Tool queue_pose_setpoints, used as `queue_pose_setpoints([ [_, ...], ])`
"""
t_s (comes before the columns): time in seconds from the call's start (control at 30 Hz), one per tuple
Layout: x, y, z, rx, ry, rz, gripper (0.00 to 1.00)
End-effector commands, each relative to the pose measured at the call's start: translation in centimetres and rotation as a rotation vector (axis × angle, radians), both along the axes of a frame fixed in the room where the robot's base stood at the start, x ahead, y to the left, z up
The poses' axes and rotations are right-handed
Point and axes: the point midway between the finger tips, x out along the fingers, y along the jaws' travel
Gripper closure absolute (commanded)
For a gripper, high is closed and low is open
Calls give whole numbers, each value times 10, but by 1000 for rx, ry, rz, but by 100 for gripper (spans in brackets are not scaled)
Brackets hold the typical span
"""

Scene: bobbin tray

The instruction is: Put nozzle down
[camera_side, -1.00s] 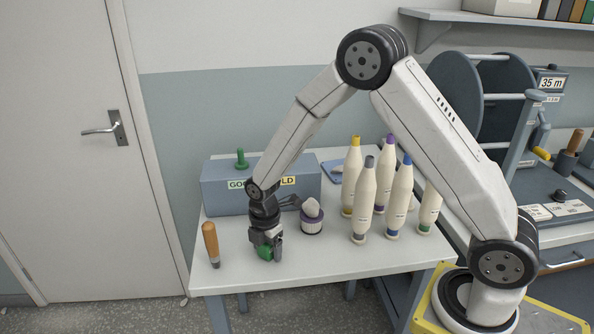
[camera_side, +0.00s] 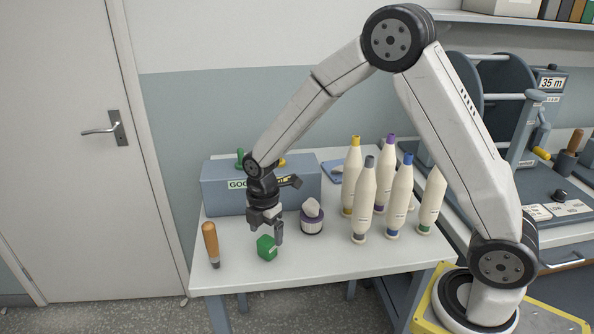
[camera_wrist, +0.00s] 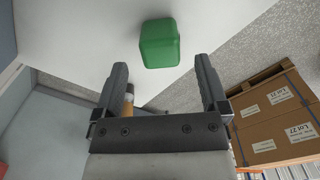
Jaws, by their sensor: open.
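A small green block-shaped piece (camera_side: 266,248), the only thing near my jaws and perhaps the nozzle, rests on the white table near its front left edge. My gripper (camera_side: 265,230) is just above it, pointing down, open and empty. In the wrist view the green piece (camera_wrist: 160,44) lies beyond the fingertips, apart from them, and white tabletop shows around it. The wrist view also shows both spread fingers of my gripper (camera_wrist: 160,72).
A wooden-handled tool (camera_side: 211,243) stands left of the green piece. A purple-banded pot (camera_side: 312,222) is to the right, with several cream bobbins (camera_side: 363,205) beyond. A blue-grey box (camera_side: 225,192) is behind my gripper. The table's front middle is clear.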

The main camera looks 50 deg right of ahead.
Motion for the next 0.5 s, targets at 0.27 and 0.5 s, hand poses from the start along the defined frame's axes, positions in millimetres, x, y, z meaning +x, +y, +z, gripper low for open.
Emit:
queue_pose_setpoints([
  [0.27, 0, 0, 43, 1, -3, 0, 7],
  [0.5, 0, 0, 65, 1, -1, 0, 7],
])
